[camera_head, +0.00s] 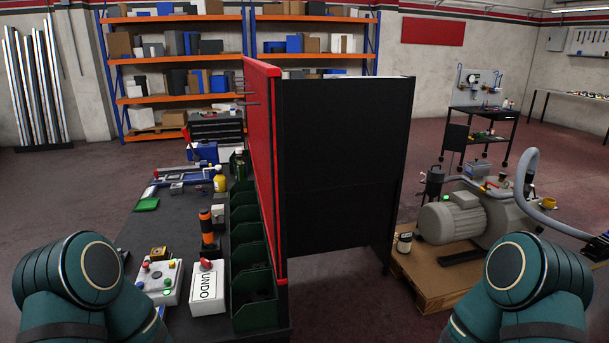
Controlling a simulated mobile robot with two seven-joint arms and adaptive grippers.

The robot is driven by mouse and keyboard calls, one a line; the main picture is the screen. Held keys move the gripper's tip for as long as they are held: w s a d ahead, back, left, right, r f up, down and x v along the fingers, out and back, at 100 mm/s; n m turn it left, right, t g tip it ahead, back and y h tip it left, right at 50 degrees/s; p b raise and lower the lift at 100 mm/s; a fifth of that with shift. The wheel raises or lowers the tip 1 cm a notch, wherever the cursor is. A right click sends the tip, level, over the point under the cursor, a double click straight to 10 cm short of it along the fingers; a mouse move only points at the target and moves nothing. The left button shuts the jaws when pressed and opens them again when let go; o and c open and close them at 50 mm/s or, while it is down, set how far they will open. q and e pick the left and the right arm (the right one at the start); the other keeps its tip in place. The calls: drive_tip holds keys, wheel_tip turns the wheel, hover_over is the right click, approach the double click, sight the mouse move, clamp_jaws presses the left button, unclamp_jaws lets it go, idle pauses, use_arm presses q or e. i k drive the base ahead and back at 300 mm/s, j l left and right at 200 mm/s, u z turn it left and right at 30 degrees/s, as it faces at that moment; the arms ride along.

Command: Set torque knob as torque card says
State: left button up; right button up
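I cannot make out a torque card or clearly pick out the torque knob. A pale control box (160,283) with red, yellow and green buttons or knobs sits near the front left of the dark table. A small dark block with a yellow-orange round part (158,253) stands just behind it. An orange and black upright tool (208,230) stands further back. A white box (207,290) marked "UNDO", with a red part on top, is right of the control box.
Green bins (253,284) line the table's right side, beside a red panel (262,160) and a large black panel (345,165). A yellow bottle (220,182) and a blue frame (185,176) are further back. A grey pump (462,220) stands on a pallet at right.

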sight(206, 265)
drive_tip(key=u, duration=1.15)
drive_tip(key=l+z, duration=0.4)
drive_tip(key=k+j, duration=0.05)
